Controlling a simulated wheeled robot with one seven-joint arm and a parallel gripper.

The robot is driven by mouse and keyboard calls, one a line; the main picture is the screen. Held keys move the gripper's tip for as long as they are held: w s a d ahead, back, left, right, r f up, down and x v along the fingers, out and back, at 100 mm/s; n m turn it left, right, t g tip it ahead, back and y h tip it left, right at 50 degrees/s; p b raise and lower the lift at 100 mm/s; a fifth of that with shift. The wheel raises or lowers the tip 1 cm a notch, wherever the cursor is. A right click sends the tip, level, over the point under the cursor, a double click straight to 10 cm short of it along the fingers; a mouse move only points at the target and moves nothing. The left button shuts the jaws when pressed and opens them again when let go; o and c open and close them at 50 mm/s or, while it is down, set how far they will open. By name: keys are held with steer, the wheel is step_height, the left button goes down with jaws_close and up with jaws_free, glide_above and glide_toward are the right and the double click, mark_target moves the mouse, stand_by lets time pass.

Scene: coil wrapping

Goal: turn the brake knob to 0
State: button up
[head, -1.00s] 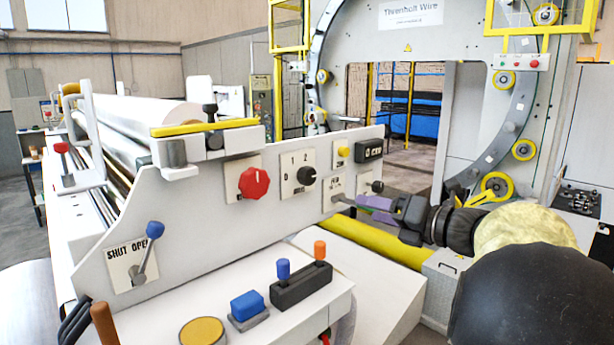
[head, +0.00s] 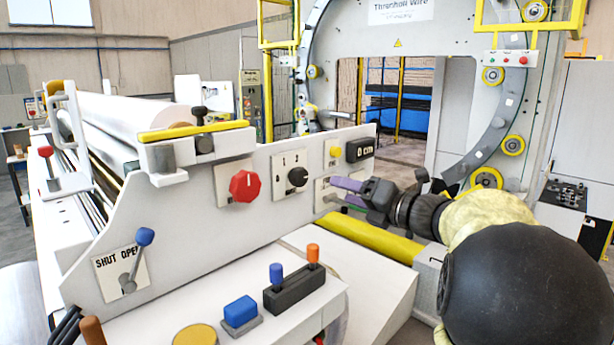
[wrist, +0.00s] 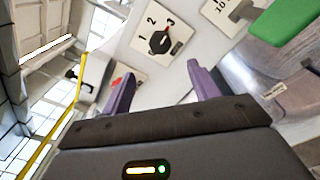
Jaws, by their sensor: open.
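The black knob (head: 298,177), which I take as the brake knob, sits on a white numbered plate on the machine's upright panel. In the wrist view the knob (wrist: 160,42) shows with 1, 2 and 3 around it.
A red knob (head: 244,186) is left of the black knob. A green part (wrist: 285,25) lies near my right finger in the wrist view. A yellow bar (head: 370,238) runs below my gripper.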

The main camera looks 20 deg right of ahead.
mark_target(303, 179)
steer(key=p+x, duration=0.3)
steer(key=x, duration=0.9)
steer(key=shift+w+d+f, duration=0.1)
steer(key=c, duration=1)
